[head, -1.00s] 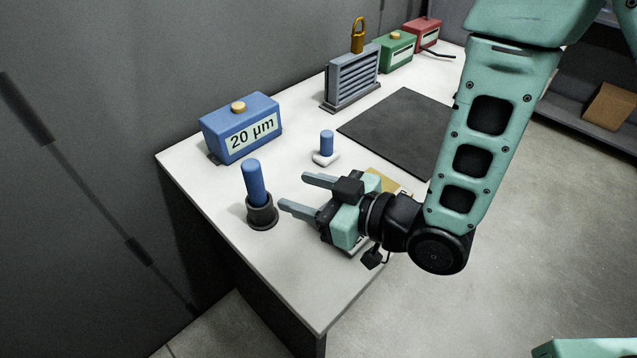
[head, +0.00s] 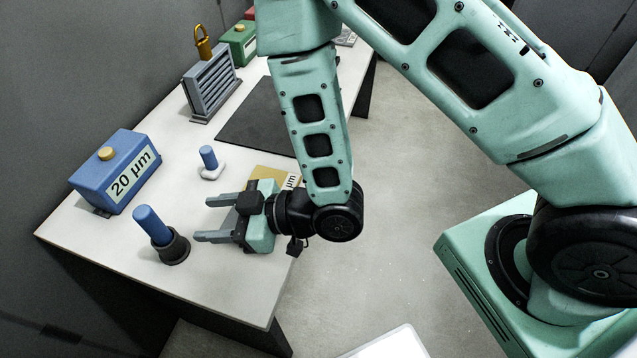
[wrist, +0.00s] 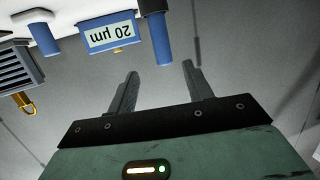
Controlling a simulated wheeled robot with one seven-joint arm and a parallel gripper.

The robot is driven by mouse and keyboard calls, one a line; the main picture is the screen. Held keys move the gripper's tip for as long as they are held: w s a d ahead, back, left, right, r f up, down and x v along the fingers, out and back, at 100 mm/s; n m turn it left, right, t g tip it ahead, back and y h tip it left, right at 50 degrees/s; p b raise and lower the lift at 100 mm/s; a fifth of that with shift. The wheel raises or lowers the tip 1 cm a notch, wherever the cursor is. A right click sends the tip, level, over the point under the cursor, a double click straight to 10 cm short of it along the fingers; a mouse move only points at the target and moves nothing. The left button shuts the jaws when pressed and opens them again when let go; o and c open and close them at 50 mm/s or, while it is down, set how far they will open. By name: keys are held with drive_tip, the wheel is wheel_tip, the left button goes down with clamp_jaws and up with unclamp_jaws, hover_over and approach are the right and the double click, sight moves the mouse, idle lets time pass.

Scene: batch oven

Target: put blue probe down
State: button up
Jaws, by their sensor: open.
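The blue probe (head: 152,225) stands in a dark round holder (head: 174,248) near the table's left front edge, leaning slightly. My gripper (head: 202,218) is open and empty, to the right of the probe. Its fingers point toward the probe with a small gap between fingertips and holder. In the wrist view the picture is upside down. The probe (wrist: 157,32) shows there beyond and between the open fingers (wrist: 160,72), with nothing held.
A blue box labelled 20 µm (head: 113,172) stands behind the probe. A short blue cylinder (head: 208,157) sits on a white base. A dark mat (head: 257,118), a grey finned block with a brass padlock (head: 208,88) and a green box (head: 238,42) stand farther back. The front tabletop (head: 225,290) is clear.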

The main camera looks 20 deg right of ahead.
drive_tip(key=d+r+m+g+h, duration=0.2)
drive_tip(key=d+r+g+h, duration=0.1)
drive_tip(key=d+r+h, duration=0.4)
drive_tip(key=s+d+r+m+g+h, duration=0.2)
drive_tip(key=s+d+r+g+h, duration=0.2)
drive_tip(key=s+d, duration=0.5)
wheel_tip(320, 180, up, 2)
drive_tip(key=s+h, duration=0.2)
drive_tip(key=shift+s+d+r+m, duration=0.25)
drive_tip(key=shift+s+d+m, duration=0.15)
idle(0.3)
wheel_tip(320, 180, down, 4)
drive_tip(key=b, duration=0.4)
clamp_jaws()
